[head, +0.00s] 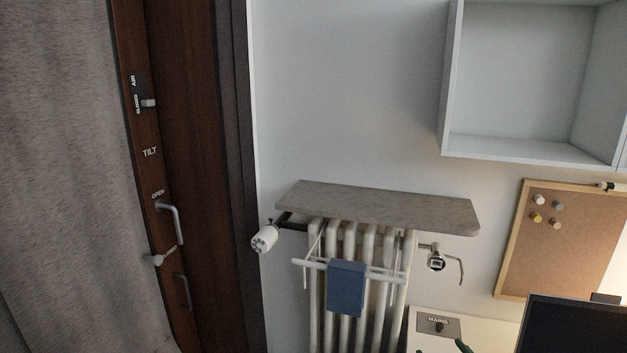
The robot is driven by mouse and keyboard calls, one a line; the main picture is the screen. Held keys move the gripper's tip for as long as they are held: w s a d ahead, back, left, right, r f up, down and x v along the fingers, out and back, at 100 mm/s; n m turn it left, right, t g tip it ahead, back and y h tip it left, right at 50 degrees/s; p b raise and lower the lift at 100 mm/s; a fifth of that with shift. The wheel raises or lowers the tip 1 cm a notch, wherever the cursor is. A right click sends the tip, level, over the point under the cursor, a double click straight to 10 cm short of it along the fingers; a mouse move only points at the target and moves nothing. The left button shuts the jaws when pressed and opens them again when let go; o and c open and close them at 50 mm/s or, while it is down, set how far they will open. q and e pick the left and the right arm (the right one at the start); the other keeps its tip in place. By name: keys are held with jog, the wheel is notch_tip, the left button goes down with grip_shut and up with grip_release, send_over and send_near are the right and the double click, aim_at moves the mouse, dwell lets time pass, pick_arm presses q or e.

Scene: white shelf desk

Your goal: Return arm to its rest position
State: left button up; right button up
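Neither of my arms can be made out in the head view, and no gripper shows. What my grippers hold, if anything, is hidden from this view. A piece of the white desk top (421,344) shows at the bottom right, with a grey panel marked MAINS (438,327) on it. A small dark object (463,346) is cut off by the bottom edge there, and I cannot tell what it is.
A white radiator (351,242) stands under a grey stone shelf (376,205), with a blue towel (346,288) on its rail. A dark monitor (575,328), a cork board (566,250) and a white wall shelf (535,148) are at right. A brown door frame (195,150) and curtain (65,170) are left.

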jog(key=s+a+f+g, duration=0.1)
jog(key=s+a+f, duration=0.1)
jog(key=s, duration=0.3)
jog(key=s+a+f, duration=0.2)
jog(key=s+f, duration=0.2)
jog(key=f, duration=0.1)
jog(key=s+a+f+g+y, duration=0.1)
jog(key=s+a+f, duration=0.1)
jog(key=s+f, duration=0.2)
jog(key=shift+s+a+g, duration=0.15)
jog(key=shift+s+g, duration=0.15)
jog(key=shift+s, duration=0.5)
jog(key=s+a+f+g, duration=0.1)
jog(key=s+a+f, duration=0.1)
jog(key=s, duration=0.6)
jog(key=s+a+f+m+g+y, duration=0.1)
jog(key=s+a+f, duration=0.1)
jog(key=s, duration=0.6)
jog(key=shift+a+f+g, duration=0.2)
jog(key=shift+a+g, duration=0.1)
jog(key=shift+a, duration=0.2)
